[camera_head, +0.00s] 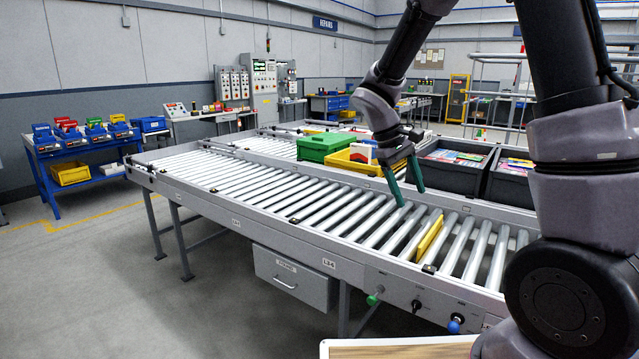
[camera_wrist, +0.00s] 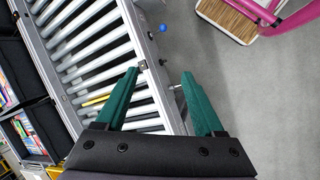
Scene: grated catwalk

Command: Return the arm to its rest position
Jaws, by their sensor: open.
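My arm reaches over the roller conveyor (camera_head: 300,205) from the right. My gripper (camera_head: 408,192) has green fingers that are spread apart, with nothing between them, above the rollers. In the wrist view my gripper (camera_wrist: 162,82) is also open and empty, with the conveyor rail and grey floor below it. A yellow flat item (camera_head: 430,238) lies among the rollers, a little right of the fingers. In the wrist view it (camera_wrist: 97,100) shows partly, left of the fingers.
A green box (camera_head: 325,146), a yellow bin (camera_head: 350,161) and dark crates (camera_head: 450,172) with colourful items stand behind the gripper. A drawer (camera_head: 292,278) hangs under the conveyor. A wood-topped surface (camera_head: 400,349) is at the bottom.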

